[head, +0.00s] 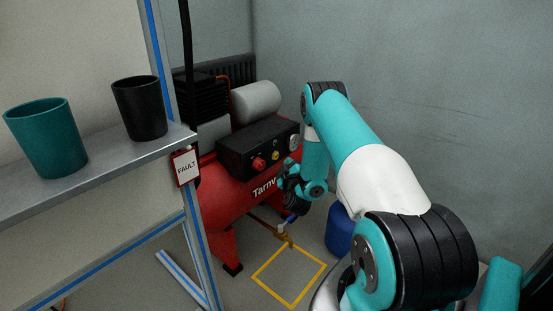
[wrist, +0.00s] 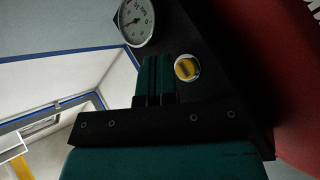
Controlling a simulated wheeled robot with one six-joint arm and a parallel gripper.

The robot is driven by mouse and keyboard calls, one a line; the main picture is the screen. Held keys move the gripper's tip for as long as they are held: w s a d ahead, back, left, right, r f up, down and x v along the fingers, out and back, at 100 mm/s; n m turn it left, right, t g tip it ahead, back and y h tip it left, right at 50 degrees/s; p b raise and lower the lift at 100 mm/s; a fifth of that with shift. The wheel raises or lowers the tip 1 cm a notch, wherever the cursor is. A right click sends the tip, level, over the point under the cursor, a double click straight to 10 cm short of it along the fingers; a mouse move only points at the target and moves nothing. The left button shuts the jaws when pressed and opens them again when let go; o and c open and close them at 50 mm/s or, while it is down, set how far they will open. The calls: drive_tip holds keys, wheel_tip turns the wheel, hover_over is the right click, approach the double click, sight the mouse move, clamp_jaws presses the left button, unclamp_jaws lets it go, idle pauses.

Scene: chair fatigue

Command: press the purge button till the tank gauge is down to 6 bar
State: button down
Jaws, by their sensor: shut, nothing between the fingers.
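A red compressor (head: 212,195) stands on the floor in the head view, with a black control box (head: 245,153) on it. The box's front carries a red knob (head: 258,163), a yellow button (head: 275,155) and a round gauge (head: 294,141). In the wrist view the yellow button (wrist: 187,68) sits just right of my shut, empty gripper (wrist: 157,60). The fingertips appear beside the button, not over it; I cannot tell their distance from the panel. The white gauge (wrist: 136,20) shows at the top, turned sideways; its reading is too small to tell. No purge label is legible.
A metal shelf (head: 110,160) at left holds a teal cup (head: 47,137) and a black cup (head: 140,107). A FAULT tag (head: 186,168) hangs at its corner. A blue container (head: 340,232) stands behind my arm. A yellow square (head: 289,277) marks the floor.

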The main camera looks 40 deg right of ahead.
drive_tip(key=shift+s+d, duration=0.1)
drive_tip(key=shift+s, duration=1.55)
